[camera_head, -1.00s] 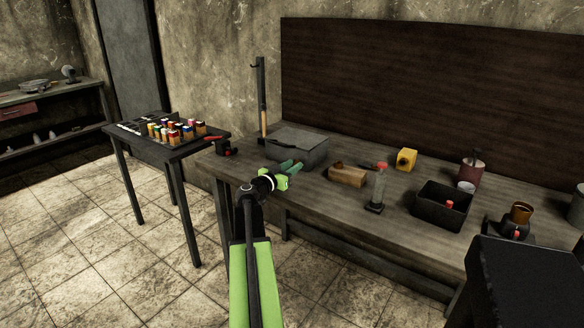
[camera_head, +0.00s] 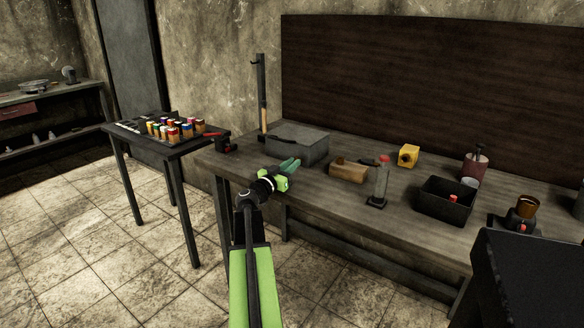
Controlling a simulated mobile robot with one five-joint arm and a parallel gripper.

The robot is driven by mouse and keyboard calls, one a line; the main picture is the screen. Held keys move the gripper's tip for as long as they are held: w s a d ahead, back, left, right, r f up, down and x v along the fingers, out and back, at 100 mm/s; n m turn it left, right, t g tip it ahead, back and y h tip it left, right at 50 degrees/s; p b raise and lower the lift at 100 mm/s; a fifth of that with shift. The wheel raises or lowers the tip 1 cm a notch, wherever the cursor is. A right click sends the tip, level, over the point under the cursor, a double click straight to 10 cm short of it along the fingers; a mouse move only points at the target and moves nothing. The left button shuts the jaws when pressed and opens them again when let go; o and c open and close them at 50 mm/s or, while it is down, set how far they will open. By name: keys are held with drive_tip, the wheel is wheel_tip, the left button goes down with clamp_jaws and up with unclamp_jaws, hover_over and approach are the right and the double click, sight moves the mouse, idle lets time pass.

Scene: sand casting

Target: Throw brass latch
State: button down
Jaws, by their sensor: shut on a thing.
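My gripper (camera_head: 290,166) is at the front of a grey lidded box (camera_head: 313,148) on the workbench. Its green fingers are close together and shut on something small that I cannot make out. The fingertips overlap the box's front face in the picture, and I cannot tell whether they touch it. I cannot make out the brass latch anywhere; it is too small or hidden behind the fingers.
On the workbench (camera_head: 325,195), right of the gripper, are a wooden block (camera_head: 348,172), a red-topped clear cylinder (camera_head: 381,182), a yellow block (camera_head: 408,156) and a black bin (camera_head: 445,207). A side table (camera_head: 185,150) with several coloured jars stands left. Floor in front is open.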

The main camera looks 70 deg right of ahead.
drive_tip(key=c, duration=1.4)
unclamp_jaws()
drive_tip(key=b+v, duration=0.2)
drive_tip(key=v, duration=1.5)
drive_tip(key=shift+a, duration=0.25)
